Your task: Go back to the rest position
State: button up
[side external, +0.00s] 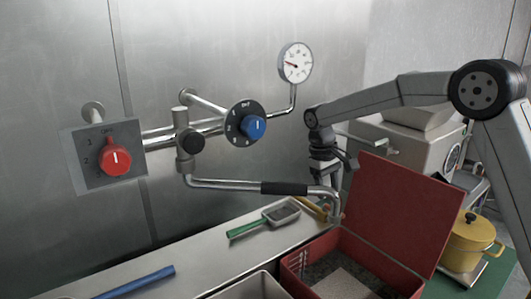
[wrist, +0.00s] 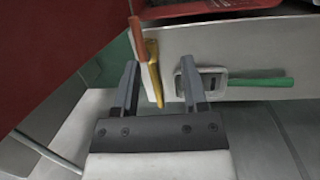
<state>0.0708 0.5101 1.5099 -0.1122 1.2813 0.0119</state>
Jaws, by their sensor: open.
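My gripper (side external: 329,185) hangs at the end of my arm, near the outer end of the pipe with the black grip (side external: 284,188) and left of the red box's raised lid (side external: 402,215). In the wrist view my gripper (wrist: 159,76) shows its two fingers spread apart with nothing held between them. An orange and yellow long thing (wrist: 150,62) appears between and beyond the fingertips. A scoop with a green handle (wrist: 255,82) lies just past the right finger. I cannot tell how far the fingertips are from the pipe.
The open red box (side external: 325,262) stands on the counter at the lower right. A blue bar (side external: 137,283) lies at the front left. A red knob (side external: 115,157), blue knob (side external: 253,127) and gauge (side external: 295,63) are on the wall. A yellow pot (side external: 468,243) stands at the right.

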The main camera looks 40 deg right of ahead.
jog(key=s+a+f+t, duration=0.2)
jog(key=s+f, duration=0.2)
jog(key=s, duration=0.5)
jog(key=s+a+f+t+y, duration=0.1)
jog(key=s+f, duration=0.4)
jog(key=s, duration=0.5)
jog(key=shift+a+t, duration=0.7)
jog(key=shift+a, duration=0.4)
jog(key=shift+f, duration=0.1)
